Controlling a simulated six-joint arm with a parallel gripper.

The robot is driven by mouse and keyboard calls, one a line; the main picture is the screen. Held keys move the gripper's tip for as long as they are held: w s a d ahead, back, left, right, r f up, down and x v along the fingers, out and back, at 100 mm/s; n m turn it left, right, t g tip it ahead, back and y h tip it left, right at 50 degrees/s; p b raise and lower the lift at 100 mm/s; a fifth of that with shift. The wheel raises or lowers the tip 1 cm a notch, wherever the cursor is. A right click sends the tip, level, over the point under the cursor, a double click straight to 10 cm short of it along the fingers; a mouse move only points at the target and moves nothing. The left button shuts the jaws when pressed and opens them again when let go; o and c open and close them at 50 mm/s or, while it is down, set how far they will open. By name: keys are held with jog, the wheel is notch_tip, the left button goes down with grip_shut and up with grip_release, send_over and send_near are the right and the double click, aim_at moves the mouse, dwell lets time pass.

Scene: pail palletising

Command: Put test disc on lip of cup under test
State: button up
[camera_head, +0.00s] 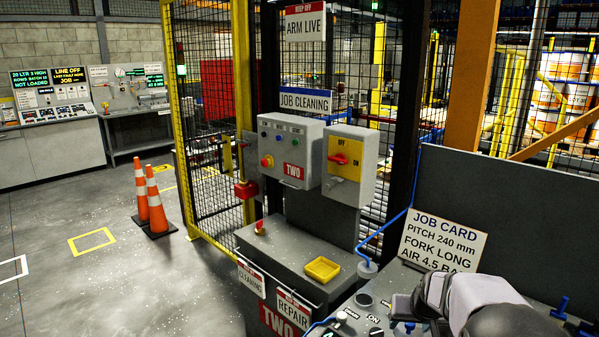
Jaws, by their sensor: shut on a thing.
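My gripper (412,308) is at the lower right, at the end of my grey and dark arm, low over the grey bench top. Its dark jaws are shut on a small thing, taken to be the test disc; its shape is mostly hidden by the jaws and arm. A grey cup-like piece (367,269) with a blue hose rising from it stands at the bench's back left edge, left of my gripper and apart from it. I cannot tell for sure that it is the cup under test. A dark round piece (363,299) lies in front of it.
A job card (443,243) leans against the dark back panel, behind my arm. Small blue fittings (560,308) stand at the bench's right. A yellow tray (322,269) sits on the neighbouring grey stand, below the switch boxes (350,165). Orange cones (155,205) stand on the floor.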

jog(key=s+a+f+n+b, duration=0.1)
jog(key=s+a+f, duration=0.3)
jog(key=s+a, duration=0.1)
jog(key=s+a+f+n+y+b, duration=0.1)
jog(key=s+a+f, duration=0.3)
jog(key=a, duration=0.4)
jog(key=shift+s+a+f, duration=0.15)
jog(key=shift+s+a, duration=0.05)
jog(key=shift+s, duration=0.6)
jog(key=m+p, duration=0.1)
jog(key=p, duration=0.5)
send_near(404, 335)
jog(key=shift+h, duration=0.4)
jog(key=f, duration=0.1)
jog(key=w+f, duration=0.1)
jog(key=f, duration=0.1)
jog(key=w+a+f, duration=0.1)
jog(key=f, duration=0.1)
jog(key=shift+a+f, duration=0.1)
jog(key=w+d+r+p, duration=0.2)
jog(key=d+r, duration=0.1)
jog(key=d, duration=0.3)
jog(key=w+d+r+m+p, duration=0.1)
jog(key=w+d+r+p, duration=0.1)
jog(key=d, duration=0.4)
notch_tip(404, 335, up, 2)
jog(key=shift+d+r+p, duration=0.2)
jog(key=shift+d+p, duration=0.15)
jog(key=shift+p, duration=0.4)
jog(key=shift+f, duration=0.1)
